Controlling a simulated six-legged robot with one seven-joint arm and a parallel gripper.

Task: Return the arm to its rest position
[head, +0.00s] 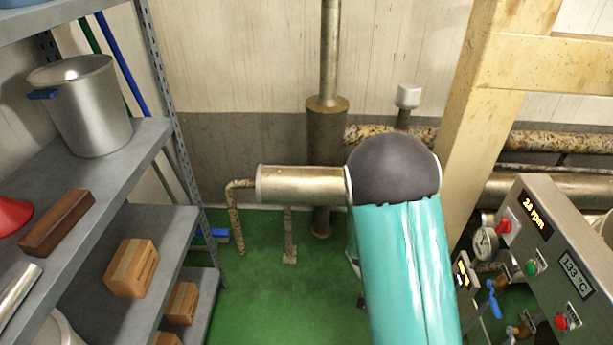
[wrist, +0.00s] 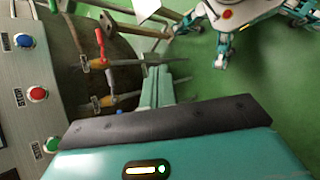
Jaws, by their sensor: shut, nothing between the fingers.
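My gripper (wrist: 158,88) shows in the wrist view as two teal fingers side by side, shut with nothing between them. It is beyond the dark edge of my teal wrist housing, over the green floor and close to the valves. My teal arm with its dark rounded joint (head: 393,168) rises at the centre right of the head view and hides part of the floor and pipes. The gripper itself is not visible in the head view. Part of my own body and legs shows at the top right of the wrist view.
A control panel (head: 560,262) with displays and buttons stands at right, beside a yellowish frame post (head: 475,110). A red-handled valve (wrist: 101,46) is near the gripper. Grey shelves (head: 150,140) at left hold a metal pot (head: 92,112) and boxes. Green floor (head: 262,305) is clear between.

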